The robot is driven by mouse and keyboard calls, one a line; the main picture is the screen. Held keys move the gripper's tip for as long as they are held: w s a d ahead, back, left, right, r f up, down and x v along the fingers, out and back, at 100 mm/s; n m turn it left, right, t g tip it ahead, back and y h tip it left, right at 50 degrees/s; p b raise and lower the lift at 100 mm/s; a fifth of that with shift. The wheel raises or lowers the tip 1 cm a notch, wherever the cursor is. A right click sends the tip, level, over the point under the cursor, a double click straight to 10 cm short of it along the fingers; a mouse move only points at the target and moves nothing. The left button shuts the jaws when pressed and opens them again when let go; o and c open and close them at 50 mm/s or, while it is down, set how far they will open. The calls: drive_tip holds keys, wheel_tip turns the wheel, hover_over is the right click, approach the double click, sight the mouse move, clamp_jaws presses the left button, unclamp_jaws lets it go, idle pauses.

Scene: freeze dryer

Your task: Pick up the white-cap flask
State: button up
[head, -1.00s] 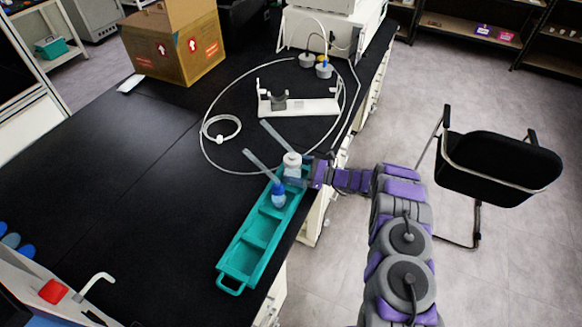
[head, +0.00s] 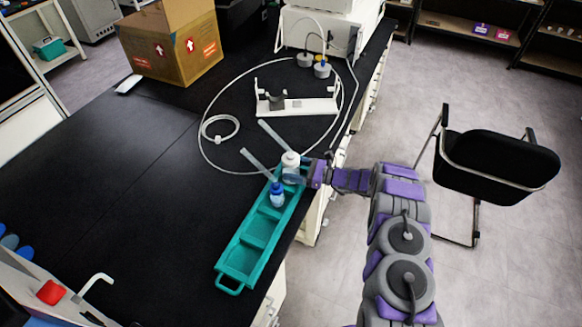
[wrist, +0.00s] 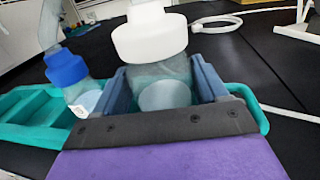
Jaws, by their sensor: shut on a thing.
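The white-cap flask (head: 290,160) stands upright at the far end of the teal tray (head: 232,268). In the wrist view its wide white cap (wrist: 150,36) and clear body sit between my two fingers. My gripper (head: 292,178) reaches in from the right and is shut on the flask body below the cap; the wrist view shows the fingers (wrist: 164,90) on both sides of it. A blue-cap flask (head: 277,195) stands in the tray just nearer and to the left; its cap also shows in the wrist view (wrist: 66,67). The flask's underside is hidden.
A white stand (head: 300,106) and a loop of clear tubing (head: 222,128) lie beyond the tray on the black bench (head: 110,170). A cardboard box (head: 170,45) is at the back left. The tray lies along the bench's right edge. A black chair (head: 497,160) stands right.

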sight(295, 162)
drive_tip(key=shift+r, duration=0.5)
drive_tip(key=r, duration=0.1)
drive_tip(key=r+p, duration=0.1)
drive_tip(key=shift+s+d+r, duration=0.2)
drive_tip(key=shift+s+r, duration=0.2)
drive_tip(key=s+d+r+p, duration=0.1)
drive_tip(key=s+d+p, duration=0.35)
drive_tip(key=s, duration=0.85)
wheel_tip(295, 162, up, 7)
drive_tip(key=d, duration=0.1)
drive_tip(key=shift+s+d+p, duration=0.3)
drive_tip(key=shift+s, duration=0.1)
drive_tip(key=w+d+r+m+t+h+b, duration=0.1)
drive_tip(key=w+d+r+m+t+h, duration=0.2)
drive_tip(key=d+r, duration=0.8)
drive_tip(key=w+d+m+t, duration=0.1)
drive_tip(key=w+m+t, duration=0.1)
drive_tip(key=w+t, duration=0.1)
drive_tip(key=shift+d+r+t, duration=0.2)
drive_tip(key=shift+r+t, duration=0.2)
drive_tip(key=shift+t, duration=0.3)
